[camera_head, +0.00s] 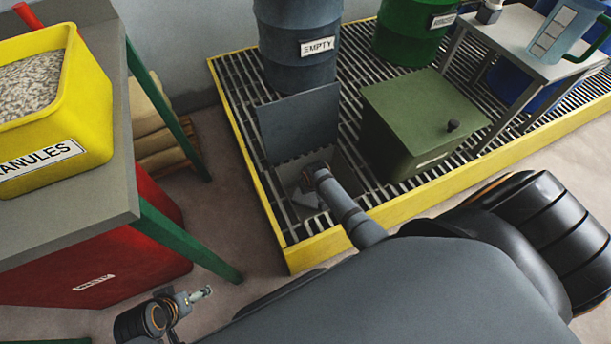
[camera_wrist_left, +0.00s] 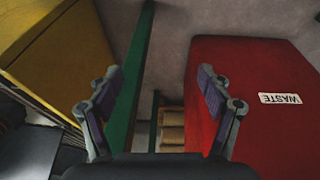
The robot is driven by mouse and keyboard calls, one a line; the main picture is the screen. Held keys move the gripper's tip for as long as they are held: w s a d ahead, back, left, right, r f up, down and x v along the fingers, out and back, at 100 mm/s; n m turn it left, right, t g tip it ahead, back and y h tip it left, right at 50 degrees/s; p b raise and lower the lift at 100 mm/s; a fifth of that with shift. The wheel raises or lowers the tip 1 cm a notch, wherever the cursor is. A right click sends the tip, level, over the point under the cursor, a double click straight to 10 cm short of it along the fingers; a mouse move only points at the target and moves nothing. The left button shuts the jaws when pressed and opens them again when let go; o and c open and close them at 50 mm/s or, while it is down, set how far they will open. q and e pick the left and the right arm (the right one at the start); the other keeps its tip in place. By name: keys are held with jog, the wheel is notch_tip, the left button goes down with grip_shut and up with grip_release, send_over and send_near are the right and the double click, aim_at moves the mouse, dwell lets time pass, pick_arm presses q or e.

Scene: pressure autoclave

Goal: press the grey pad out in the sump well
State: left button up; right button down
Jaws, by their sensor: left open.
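The sump well (camera_head: 347,172) is an open square hole in the slatted deck. A dark grey hatch lid (camera_head: 300,122) stands raised at its back edge. My right arm reaches down into the well; its wrist is at the opening, and its gripper is hidden below. I cannot make out the grey pad for certain; only pale grey surfaces show inside the well beside the wrist. My left gripper (camera_head: 203,293) is low at the bottom left, away from the well. In the left wrist view it (camera_wrist_left: 160,85) is open and empty, its fingers apart.
A grey table (camera_head: 125,185) with a yellow granules bin (camera_head: 85,130) stands left, above a red waste bin (camera_head: 150,250). On the yellow-edged deck (camera_head: 300,258) stand a green box (camera_head: 405,115), a grey EMPTY drum (camera_head: 295,65) and a green drum (camera_head: 405,45).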

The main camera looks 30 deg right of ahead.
notch_tip(320, 180, up, 3)
jog(key=shift+f+p, duration=0.15)
jog(key=shift+p, duration=0.9)
notch_tip(320, 180, up, 3)
jog(key=p, duration=0.3)
pick_arm(q)
jog(key=s+a+f+g+y+p, duration=0.25)
jog(key=a+f, duration=0.25)
jog(key=f, duration=0.7)
pick_arm(e)
notch_tip(320, 180, up, 6)
jog(key=f+p, duration=0.1)
jog(key=p, duration=0.3)
send_over(307, 196)
pick_arm(q)
jog(key=s+a+f+p, duration=0.2)
jog(key=s+p, duration=0.3)
jog(key=s, duration=1)
jog(key=shift+s+f+h, duration=0.35)
jog(key=shift+f, duration=0.3)
pick_arm(e)
notch_tip(307, 196, up, 6)
jog(key=shift+a+f, duration=0.1)
jog(key=shift+f, duration=0.05)
pick_arm(q)
jog(key=shift+s+t, duration=0.1)
jog(key=shift+t, duration=0.15)
pick_arm(e)
jog(key=shift+s+f, duration=0.1)
jog(key=shift+s, duration=0.05)
